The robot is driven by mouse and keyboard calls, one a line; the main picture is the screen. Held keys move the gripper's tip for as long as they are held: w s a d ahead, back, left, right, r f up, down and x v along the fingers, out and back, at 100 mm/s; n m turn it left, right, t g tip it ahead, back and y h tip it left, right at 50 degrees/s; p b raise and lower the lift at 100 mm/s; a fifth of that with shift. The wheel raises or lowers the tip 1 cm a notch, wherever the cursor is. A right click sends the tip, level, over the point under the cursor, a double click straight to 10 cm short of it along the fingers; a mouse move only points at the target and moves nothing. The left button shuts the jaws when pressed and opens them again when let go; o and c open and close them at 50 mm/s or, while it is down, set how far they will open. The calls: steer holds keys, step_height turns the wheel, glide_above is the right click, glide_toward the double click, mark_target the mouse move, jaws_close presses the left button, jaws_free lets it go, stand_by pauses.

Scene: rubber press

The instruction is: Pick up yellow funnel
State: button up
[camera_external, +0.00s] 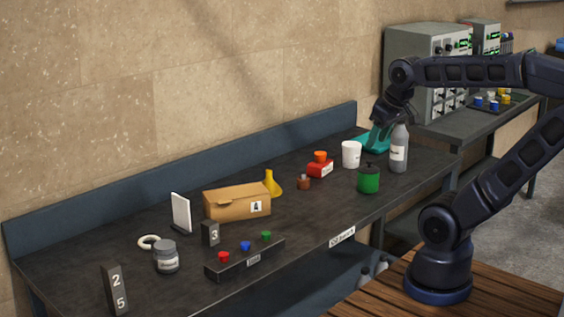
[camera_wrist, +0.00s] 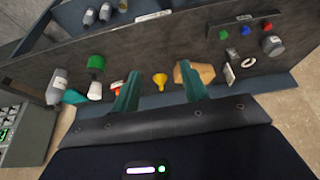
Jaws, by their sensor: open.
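The yellow funnel (camera_external: 271,184) stands on the dark bench behind the right end of a cardboard box, wide end down and spout up. In the wrist view the yellow funnel (camera_wrist: 160,80) shows between my two teal fingers, well beyond them. My gripper (camera_external: 376,138) hangs over the far right part of the bench, right of the funnel and clear of it. Its fingers are apart with nothing between them, as the wrist view of my gripper (camera_wrist: 159,71) shows.
The cardboard box (camera_external: 237,203) is close to the funnel. A red item with an orange top (camera_external: 320,166), a small brown jar (camera_external: 304,182), a white cup (camera_external: 351,155), a green container (camera_external: 369,180) and a grey bottle (camera_external: 399,150) stand to the right. The bench's back panel (camera_external: 225,168) runs behind.

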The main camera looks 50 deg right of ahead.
steer(key=w+d+n+h, duration=0.25)
steer(key=w+n, duration=0.45)
steer(key=w, duration=0.4)
steer(key=n+h, duration=0.1)
steer(key=n, duration=2.1)
glide_above(269, 170)
steer(key=s+a, duration=0.3)
steer(key=s, duration=0.2)
step_height(269, 170, down, 18)
steer(key=shift+t, duration=0.4)
steer(key=shift+w+x, duration=0.2)
steer(key=shift+x, duration=4.9)
steer(key=shift+r, duration=0.1)
jaws_close()
